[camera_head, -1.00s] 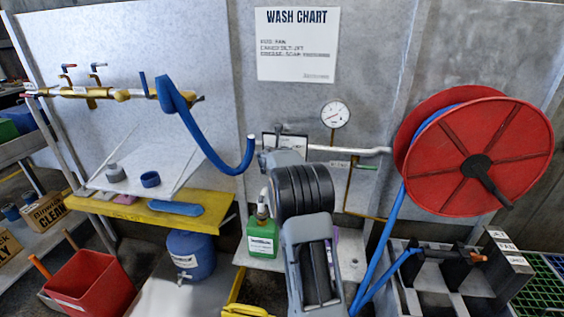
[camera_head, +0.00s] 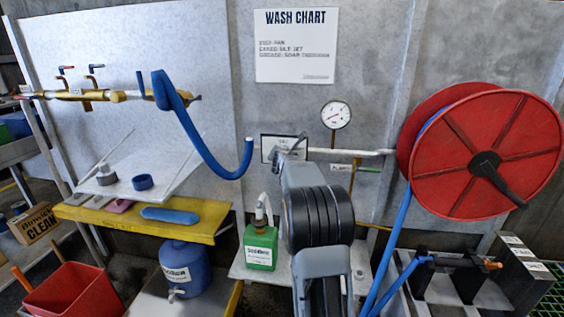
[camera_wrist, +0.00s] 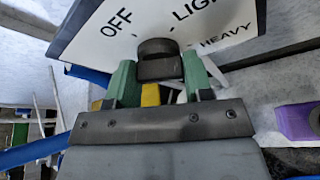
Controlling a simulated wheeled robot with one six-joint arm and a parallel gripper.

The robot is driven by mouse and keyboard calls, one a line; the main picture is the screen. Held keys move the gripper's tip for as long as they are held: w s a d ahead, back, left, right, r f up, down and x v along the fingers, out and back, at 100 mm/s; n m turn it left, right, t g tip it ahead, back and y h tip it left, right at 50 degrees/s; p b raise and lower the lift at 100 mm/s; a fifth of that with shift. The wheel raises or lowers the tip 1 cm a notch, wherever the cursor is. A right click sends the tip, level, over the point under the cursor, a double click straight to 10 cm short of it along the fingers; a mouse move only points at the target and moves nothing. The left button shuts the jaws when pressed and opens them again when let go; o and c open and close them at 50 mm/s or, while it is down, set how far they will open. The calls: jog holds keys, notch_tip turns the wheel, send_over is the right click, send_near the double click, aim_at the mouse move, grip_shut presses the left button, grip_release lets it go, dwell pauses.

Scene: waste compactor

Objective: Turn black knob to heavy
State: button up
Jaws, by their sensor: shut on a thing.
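The black knob (camera_wrist: 158,62) sits on a white dial panel (camera_wrist: 88,38) marked OFF, LIGHT (partly cut off) and HEAVY, at the top of the wrist view. My gripper (camera_wrist: 160,76) is shut on the knob, with a green finger on each side of it. OFF reads to the upper left of the knob, HEAVY to its right. I cannot tell which mark the knob points at. In the head view the small panel (camera_head: 269,149) shows on the wall behind my arm. The knob itself is hidden there.
A pipe (camera_head: 345,152) and a gauge (camera_head: 335,115) are right of the panel. A red hose reel (camera_head: 445,150) stands further right. A blue hose (camera_head: 205,145) hangs to the left. A green bottle (camera_head: 260,247) stands below. A purple object (camera_wrist: 295,120) is at right in the wrist view.

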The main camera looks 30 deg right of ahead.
dwell(0.4)
jog(key=o, duration=0.9)
jog(key=v, duration=1.3)
jog(key=shift+s+a+b, duration=0.15)
jog(key=shift+s+b, duration=0.15)
jog(key=shift+s, duration=0.1)
jog(key=shift+m, duration=0.4)
